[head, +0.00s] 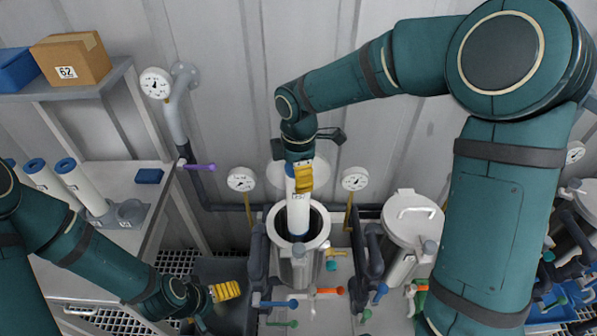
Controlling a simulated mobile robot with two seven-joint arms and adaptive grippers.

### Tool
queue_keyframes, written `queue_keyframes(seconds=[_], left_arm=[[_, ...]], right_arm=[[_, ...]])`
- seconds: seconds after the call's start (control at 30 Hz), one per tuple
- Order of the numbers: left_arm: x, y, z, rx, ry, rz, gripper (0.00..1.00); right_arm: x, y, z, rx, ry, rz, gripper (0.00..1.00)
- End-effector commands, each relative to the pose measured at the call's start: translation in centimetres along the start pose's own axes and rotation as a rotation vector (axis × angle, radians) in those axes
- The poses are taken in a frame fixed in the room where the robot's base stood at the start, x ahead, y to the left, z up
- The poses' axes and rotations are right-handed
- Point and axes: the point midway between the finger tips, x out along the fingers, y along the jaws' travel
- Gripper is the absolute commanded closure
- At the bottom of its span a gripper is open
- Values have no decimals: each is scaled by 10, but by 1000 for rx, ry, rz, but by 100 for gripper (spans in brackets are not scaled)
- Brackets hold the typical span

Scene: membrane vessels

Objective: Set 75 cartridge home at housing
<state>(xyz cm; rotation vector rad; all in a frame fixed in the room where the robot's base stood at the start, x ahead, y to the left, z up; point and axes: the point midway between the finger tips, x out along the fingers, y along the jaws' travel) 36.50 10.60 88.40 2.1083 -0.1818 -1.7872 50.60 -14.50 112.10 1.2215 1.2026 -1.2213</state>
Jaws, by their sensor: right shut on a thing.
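The cartridge (297,217) is a white upright cylinder with a small label. My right gripper (300,180), with yellow finger pads, is shut on its upper part. The cartridge's lower end is inside the open mouth of the housing (275,225), a pale metal vessel with a dark interior. The cartridge looks roughly upright. My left gripper (226,291), also with yellow pads, is low at the left of the housing, apart from it; it holds nothing that I can see.
A lidded vessel (412,222) stands right of the housing. Pipes and coloured valve handles, including an orange one (331,291), crowd the front. Gauges (241,179) flank the housing. At left, a bench (150,190) holds white cartridges with blue ends (75,180), and a shelf holds a cardboard box (70,60).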

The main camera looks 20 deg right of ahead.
Motion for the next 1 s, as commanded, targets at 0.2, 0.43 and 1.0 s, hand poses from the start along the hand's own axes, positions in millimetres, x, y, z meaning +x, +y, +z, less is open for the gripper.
queue_keyframes(seconds=[0.2, 0.43, 1.0], left_arm=[[12, -4, 1, 0, 0, -2, 1], [23, -8, 3, -1, 0, -5, 1], [49, -16, 7, 1, -4, -9, 1]], right_arm=[[14, 0, 0, 0, 0, 1, 81], [26, 0, 0, 0, 0, 1, 81], [57, 0, 0, 0, 0, 0, 81]])
